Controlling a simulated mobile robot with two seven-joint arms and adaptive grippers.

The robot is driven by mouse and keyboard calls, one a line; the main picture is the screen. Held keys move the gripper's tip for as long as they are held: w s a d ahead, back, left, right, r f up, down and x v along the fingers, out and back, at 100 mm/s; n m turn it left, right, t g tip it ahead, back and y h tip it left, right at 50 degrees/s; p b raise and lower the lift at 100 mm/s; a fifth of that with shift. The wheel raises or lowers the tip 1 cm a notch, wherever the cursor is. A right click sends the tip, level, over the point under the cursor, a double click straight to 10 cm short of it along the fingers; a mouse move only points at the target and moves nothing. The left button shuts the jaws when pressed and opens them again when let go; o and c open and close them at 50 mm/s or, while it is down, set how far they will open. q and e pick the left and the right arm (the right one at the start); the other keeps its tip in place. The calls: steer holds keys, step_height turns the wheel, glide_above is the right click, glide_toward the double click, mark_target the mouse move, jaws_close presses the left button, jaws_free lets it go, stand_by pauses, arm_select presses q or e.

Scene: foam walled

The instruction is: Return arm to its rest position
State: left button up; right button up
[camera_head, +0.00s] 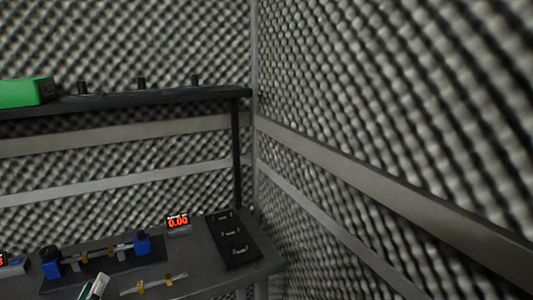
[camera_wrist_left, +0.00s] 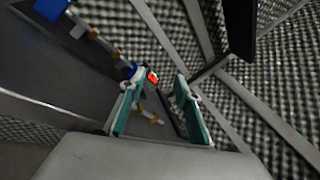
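My left gripper (camera_head: 95,287) shows only in part at the bottom edge of the head view, as a white and green finger piece in front of the bench. In the left wrist view my left gripper (camera_wrist_left: 161,90) has its two green-padded fingers wide apart. Nothing is held between them; the bench and its items show beyond the gap. The rest of the left arm is out of the head view. My right gripper is in neither view.
A dark bench (camera_head: 195,262) holds a black tray with blue-ended fixtures (camera_head: 143,244), a loose brass-and-grey part (camera_head: 153,286), a red-digit display (camera_head: 178,222) and a black panel (camera_head: 234,240). A shelf (camera_head: 150,97) above holds a green box (camera_head: 22,92). Foam walls and rails enclose the right.

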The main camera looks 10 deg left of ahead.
arm_select(q)
steer(key=s+f+n+g+y, duration=0.5)
steer(key=s+f+n+g, duration=0.4)
steer(key=n, duration=0.6)
steer(key=s+d+f+n+h, duration=0.2)
steer(key=d+f+n+h, duration=0.4)
steer(key=d+f, duration=1.4)
steer(key=d+h, duration=0.4)
steer(key=shift+s+f+n+h, duration=0.15)
steer(key=shift+f+n+h, duration=0.25)
steer(key=shift+a, duration=0.1)
